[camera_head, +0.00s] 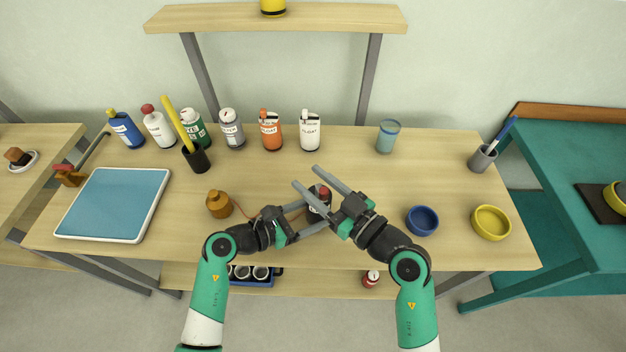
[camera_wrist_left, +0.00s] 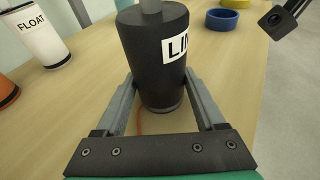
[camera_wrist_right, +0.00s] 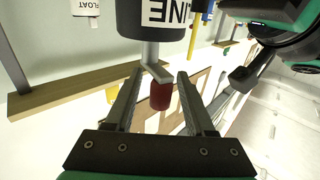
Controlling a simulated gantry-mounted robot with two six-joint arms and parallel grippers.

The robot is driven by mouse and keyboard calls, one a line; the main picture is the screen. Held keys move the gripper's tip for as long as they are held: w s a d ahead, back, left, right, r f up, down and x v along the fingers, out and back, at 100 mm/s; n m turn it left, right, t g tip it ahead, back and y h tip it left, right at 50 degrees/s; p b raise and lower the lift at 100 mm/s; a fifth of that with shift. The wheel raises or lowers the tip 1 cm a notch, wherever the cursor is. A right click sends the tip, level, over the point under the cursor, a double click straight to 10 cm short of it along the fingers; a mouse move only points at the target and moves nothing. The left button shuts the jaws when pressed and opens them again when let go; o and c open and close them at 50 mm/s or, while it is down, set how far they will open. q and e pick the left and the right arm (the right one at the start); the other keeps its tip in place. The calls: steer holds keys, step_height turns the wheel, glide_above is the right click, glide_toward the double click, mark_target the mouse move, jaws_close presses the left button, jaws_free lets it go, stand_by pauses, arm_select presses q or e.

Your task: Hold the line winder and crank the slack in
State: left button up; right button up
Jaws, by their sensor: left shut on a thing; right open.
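The line winder (camera_head: 317,212) is a dark upright cylinder with a white label; in the left wrist view (camera_wrist_left: 160,60) it stands on the table between my left fingers. My left gripper (camera_head: 312,213) is shut on its body from the left. Its grey crank arm (camera_wrist_right: 150,62) and red knob (camera_wrist_right: 159,96) show in the right wrist view. My right gripper (camera_wrist_right: 155,85) is open, with the knob appearing between its fingers; I cannot tell whether they touch it. In the head view my right gripper (camera_head: 316,180) reaches over the winder's top and partly hides it.
A brown spool (camera_head: 219,204) stands left of the winder, with a thin orange line nearby. Bottles line the back, including a white FLOAT bottle (camera_head: 310,131). A blue bowl (camera_head: 422,220) and yellow bowl (camera_head: 491,222) sit to the right. A blue-topped tray (camera_head: 113,204) lies left.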

steer(key=shift+a, duration=0.1)
steer(key=shift+c, duration=0.2)
jaws_close()
steer(key=shift+f, duration=0.1)
steer(key=shift+a+m+t+h, duration=0.1)
steer(key=shift+m+t+h, duration=0.35)
steer(key=shift+h, duration=0.25)
steer(key=shift+w+m+t+h, duration=0.2)
steer(key=shift+m+t+h, duration=0.9)
steer(key=shift+h, duration=0.2)
steer(key=shift+o, duration=0.2)
jaws_free()
